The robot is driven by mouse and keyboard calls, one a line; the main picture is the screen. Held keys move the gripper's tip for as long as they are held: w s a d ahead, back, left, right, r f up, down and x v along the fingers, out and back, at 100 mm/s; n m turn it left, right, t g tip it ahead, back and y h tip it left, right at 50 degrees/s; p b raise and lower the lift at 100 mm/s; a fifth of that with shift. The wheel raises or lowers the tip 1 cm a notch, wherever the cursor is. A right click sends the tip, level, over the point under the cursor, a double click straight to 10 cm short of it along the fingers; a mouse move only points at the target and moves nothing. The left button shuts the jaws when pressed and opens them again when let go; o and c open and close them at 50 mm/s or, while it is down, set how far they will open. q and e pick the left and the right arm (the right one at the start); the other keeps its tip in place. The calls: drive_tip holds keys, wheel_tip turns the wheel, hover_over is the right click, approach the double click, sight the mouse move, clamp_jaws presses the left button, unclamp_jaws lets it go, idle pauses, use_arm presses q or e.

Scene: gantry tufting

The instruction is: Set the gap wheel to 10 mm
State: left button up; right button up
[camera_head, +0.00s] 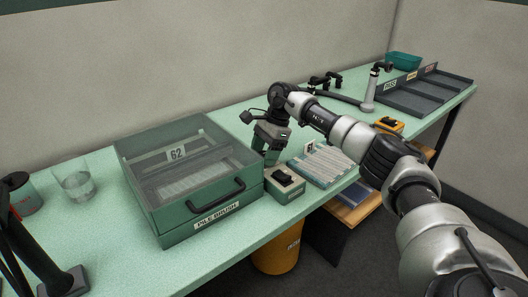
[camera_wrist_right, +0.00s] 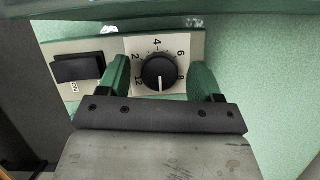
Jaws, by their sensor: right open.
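The gap wheel (camera_wrist_right: 158,73) is a round black knob on a cream panel, seen in the right wrist view. Its white mark points straight down in that view, between the printed 8 at right and 12 at left. The scale at that spot is hidden by my gripper. My right gripper (camera_wrist_right: 161,80) is open, its green fingers on either side of the knob with a gap to each. In the head view, my right gripper (camera_head: 268,147) is by the small green control box (camera_head: 288,192), and the wheel cannot be made out. My left gripper is not in view.
A black switch (camera_wrist_right: 78,68) sits beside the wheel. A green lidded case marked PILE BRUSH (camera_head: 190,225) stands left of the box; a pale ribbed block (camera_head: 325,165) lies to its right. A glass (camera_head: 74,181) stands far left. The right end holds a dark tray (camera_head: 425,97).

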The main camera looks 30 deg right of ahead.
drive_tip(key=v, duration=1)
drive_tip(key=shift+d+r+b, duration=0.2)
drive_tip(key=shift+r+b, duration=0.1)
